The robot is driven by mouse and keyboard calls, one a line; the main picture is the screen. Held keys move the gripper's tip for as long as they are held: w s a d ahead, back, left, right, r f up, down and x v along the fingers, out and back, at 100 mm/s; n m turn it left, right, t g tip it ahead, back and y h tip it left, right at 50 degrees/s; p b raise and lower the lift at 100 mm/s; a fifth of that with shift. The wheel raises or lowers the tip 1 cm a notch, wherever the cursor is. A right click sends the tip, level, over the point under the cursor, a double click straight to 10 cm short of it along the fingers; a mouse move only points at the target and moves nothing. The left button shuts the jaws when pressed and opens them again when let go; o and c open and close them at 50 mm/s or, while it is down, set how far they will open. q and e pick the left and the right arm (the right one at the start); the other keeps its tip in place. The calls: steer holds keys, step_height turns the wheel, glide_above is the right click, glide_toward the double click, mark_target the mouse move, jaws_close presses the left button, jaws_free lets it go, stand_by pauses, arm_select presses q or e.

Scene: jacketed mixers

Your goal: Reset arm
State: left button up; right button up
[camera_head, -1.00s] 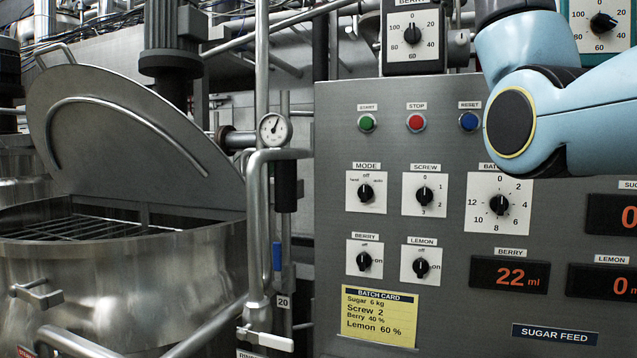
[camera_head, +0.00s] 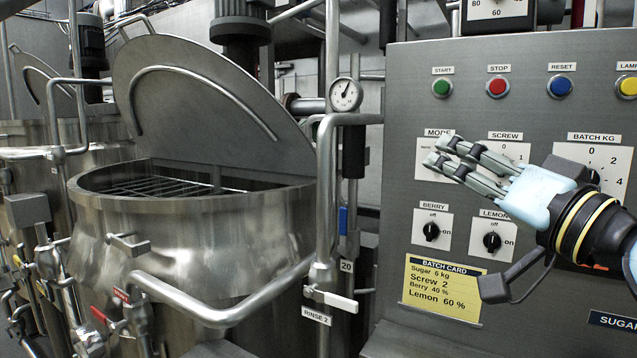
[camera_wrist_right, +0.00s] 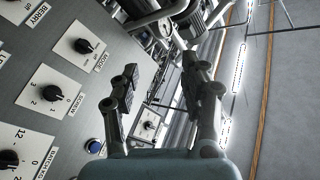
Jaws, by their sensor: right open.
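My right gripper (camera_head: 438,153) reaches in from the right in the head view, in front of the grey control panel (camera_head: 405,90). Its two fingers point left, apart, with nothing between them. They cover the mode knob and much of the screw knob's plate. In the right wrist view the open fingers (camera_wrist_right: 158,82) stand wide apart, and the mode knob (camera_wrist_right: 83,46) and screw knob (camera_wrist_right: 50,93) show to their left. The blue reset button (camera_head: 559,86) is above my gripper, clear of it. My left gripper is not in view.
A steel mixer (camera_head: 200,225) with its lid (camera_head: 200,100) raised stands left of the panel. A pipe with a gauge (camera_head: 346,94) rises between them. The berry knob (camera_head: 431,231), lemon knob (camera_head: 491,240) and yellow batch card (camera_head: 440,288) are below my gripper.

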steer(key=s+f+n+g+h, duration=0.2)
steer(key=s+f+g, duration=0.35)
steer(key=f, duration=0.85)
steer(key=s+d+f+g+h, duration=0.4)
steer(key=s+d+f+g, duration=0.1)
steer(key=s+f, duration=0.5)
steer(key=s+d+f+g+h, duration=0.3)
steer(key=s+d+f+g, duration=0.2)
steer(key=s+f, duration=0.5)
steer(key=s+d+f+b, duration=0.15)
steer(key=f+b, duration=0.25)
steer(key=f, duration=0.8)
steer(key=s+f+b, duration=0.2)
steer(key=f+b, duration=0.1)
steer(key=f, duration=0.8)
steer(key=s+d+f+b, duration=0.15)
steer(key=f+b, duration=0.25)
steer(key=f, duration=0.8)
steer(key=s+f+g+b, duration=0.2)
steer(key=s+f+b, duration=0.5)
steer(key=s+f, duration=1.1)
step_height(320, 180, down, 4)
steer(key=shift+r, duration=0.1)
